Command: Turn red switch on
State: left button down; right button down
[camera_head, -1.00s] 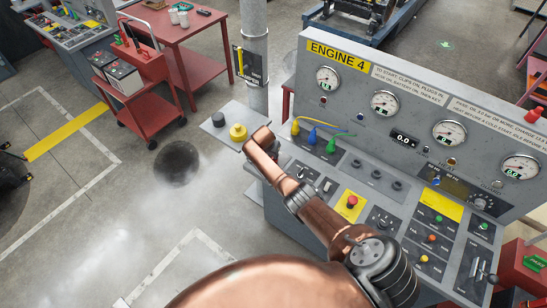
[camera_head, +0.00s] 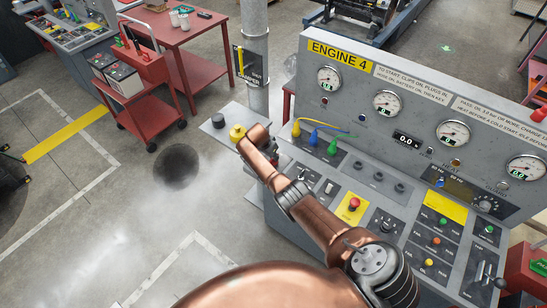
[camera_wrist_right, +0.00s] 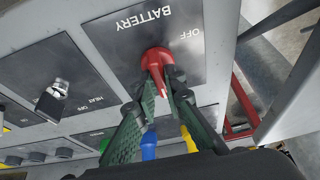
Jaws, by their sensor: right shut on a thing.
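The red switch (camera_wrist_right: 157,62) sits on the plate marked BATTERY, with OFF lettered beside it, in the right wrist view. My right gripper (camera_wrist_right: 160,92) is shut on the red switch, with its green-grey fingers on either side of the handle. In the head view my right gripper (camera_head: 273,182) shows only in part at the left end of the panel, behind my copper arm. The red switch is hidden there by the arm. My left gripper is not in view.
The grey ENGINE 4 panel (camera_head: 345,100) carries gauges, and yellow, blue and green plugs (camera_head: 314,137) stand close by my right wrist. A red emergency button (camera_head: 353,203) and a small toggle (camera_wrist_right: 60,88) are nearby. Open floor (camera_head: 120,230) lies left.

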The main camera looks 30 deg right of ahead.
jog(key=c, duration=2)
grip_release()
jog(key=shift+a, duration=0.1)
jog(key=v, duration=1.2)
jog(key=shift+s, duration=0.1)
